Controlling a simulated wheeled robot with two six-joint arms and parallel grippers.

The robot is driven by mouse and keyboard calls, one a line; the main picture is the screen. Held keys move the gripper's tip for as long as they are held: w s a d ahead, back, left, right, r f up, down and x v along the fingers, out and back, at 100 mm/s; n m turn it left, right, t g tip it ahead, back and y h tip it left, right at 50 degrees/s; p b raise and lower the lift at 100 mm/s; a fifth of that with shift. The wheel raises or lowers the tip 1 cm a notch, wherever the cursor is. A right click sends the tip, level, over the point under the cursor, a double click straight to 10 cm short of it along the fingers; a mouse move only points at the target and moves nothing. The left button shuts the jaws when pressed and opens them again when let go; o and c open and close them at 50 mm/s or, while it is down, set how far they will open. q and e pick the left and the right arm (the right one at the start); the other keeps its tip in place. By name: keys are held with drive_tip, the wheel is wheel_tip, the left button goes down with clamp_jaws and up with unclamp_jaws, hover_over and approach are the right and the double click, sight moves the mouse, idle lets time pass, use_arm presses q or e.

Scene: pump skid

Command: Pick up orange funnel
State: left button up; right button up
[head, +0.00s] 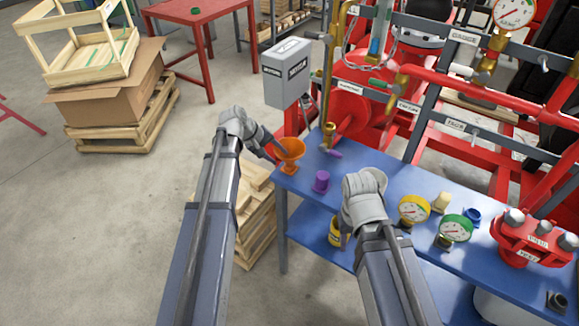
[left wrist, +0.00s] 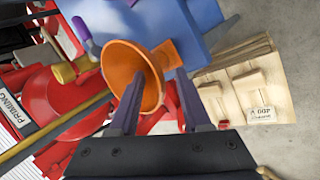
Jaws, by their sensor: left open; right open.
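The orange funnel (head: 291,153) stands mouth up at the left end of the blue bench (head: 373,188). My left gripper (head: 276,149) is open at the funnel's left side. In the left wrist view, the open jaws (left wrist: 160,88) straddle the near part of the funnel's rim (left wrist: 122,60). One finger overlaps the funnel's mouth and the other is outside the rim. I cannot tell whether either finger touches it. My right gripper (head: 346,238) is by the bench's front edge, mostly hidden by its wrist, with nothing visible in it.
A purple part (head: 321,181) stands right of the funnel. A yellow gauge (head: 413,209), a green gauge (head: 455,229) and a red pump part (head: 532,238) are further right. A brass-coloured vertical pipe (head: 329,90) rises behind the funnel. Wooden crates (head: 258,212) stand below left.

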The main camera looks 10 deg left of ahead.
use_arm(q)
drive_tip(key=shift+w+d+f, duration=0.15)
drive_tip(key=shift+d+f, duration=0.05)
drive_tip(key=shift+f, duration=0.3)
drive_tip(key=shift+r, duration=0.1)
drive_tip(key=shift+c, duration=0.2)
clamp_jaws()
